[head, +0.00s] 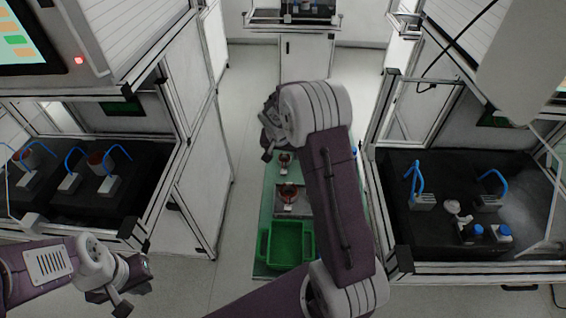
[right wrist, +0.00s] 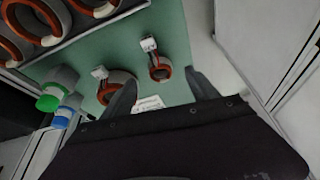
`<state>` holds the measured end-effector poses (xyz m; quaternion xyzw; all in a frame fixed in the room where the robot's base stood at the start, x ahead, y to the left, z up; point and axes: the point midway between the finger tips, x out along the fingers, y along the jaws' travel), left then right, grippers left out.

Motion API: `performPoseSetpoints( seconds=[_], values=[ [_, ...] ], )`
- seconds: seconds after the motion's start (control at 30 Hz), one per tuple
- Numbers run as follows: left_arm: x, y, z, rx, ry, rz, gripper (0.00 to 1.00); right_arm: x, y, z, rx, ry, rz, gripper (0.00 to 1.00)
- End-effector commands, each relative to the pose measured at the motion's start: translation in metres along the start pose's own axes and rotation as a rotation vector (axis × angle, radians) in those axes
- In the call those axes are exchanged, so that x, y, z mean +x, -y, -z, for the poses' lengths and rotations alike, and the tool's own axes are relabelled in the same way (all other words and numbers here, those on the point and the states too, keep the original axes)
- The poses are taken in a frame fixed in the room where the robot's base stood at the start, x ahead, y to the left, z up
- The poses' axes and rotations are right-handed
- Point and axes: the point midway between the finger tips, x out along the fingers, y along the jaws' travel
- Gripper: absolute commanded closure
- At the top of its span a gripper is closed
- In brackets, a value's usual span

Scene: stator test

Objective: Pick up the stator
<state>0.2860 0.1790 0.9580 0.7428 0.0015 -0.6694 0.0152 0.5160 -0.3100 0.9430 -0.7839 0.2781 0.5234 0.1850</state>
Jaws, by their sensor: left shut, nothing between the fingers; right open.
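In the right wrist view a small stator (right wrist: 154,63), a ring with orange windings and a white connector, lies on the green surface beyond the gap between my right gripper's fingers. A larger stator (right wrist: 105,92) lies to its left, partly hidden by the left finger. My right gripper (right wrist: 162,92) is open with nothing between the fingers. In the head view it hangs over the green table (head: 266,190), partly hidden by its own arm. Stators (head: 288,193) with copper-coloured windings show there below it. My left gripper (head: 122,303) is shut and empty at lower left, away from the table.
A green crate (head: 290,262) sits at the table's near end. Framed workstations (head: 75,205) and (head: 455,270) flank the table.

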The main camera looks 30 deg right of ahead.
Motion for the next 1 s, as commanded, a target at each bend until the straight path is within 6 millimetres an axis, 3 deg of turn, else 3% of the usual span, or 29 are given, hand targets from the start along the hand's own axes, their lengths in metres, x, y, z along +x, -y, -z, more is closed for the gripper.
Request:
performPoseSetpoints(
  seconds=[0.23,0.5,0.73,0.77,1.0],
  values=[
    [-0.003,0.0,0.001,0.0,0.0,0.0,1.0,0.015,0.0,0.001,0.001,0.001,0.0,0.31],
    [-0.01,0.0,0.001,0.0,0.0,0.0,1.0,0.059,-0.001,0.005,0.0,0.001,0.0,0.31],
    [-0.009,0.0,0.001,0.0,0.0,0.0,1.0,0.062,-0.001,0.005,0.001,-0.001,0.0,0.31],
    [-0.009,0.0,0.001,0.0,0.0,0.0,1.0,0.062,-0.001,0.005,0.001,0.0,0.0,0.34],
    [-0.009,0.0,0.001,0.0,0.0,0.0,1.0,0.062,-0.001,0.005,0.0,0.0,0.0,1.0]
  ],
)
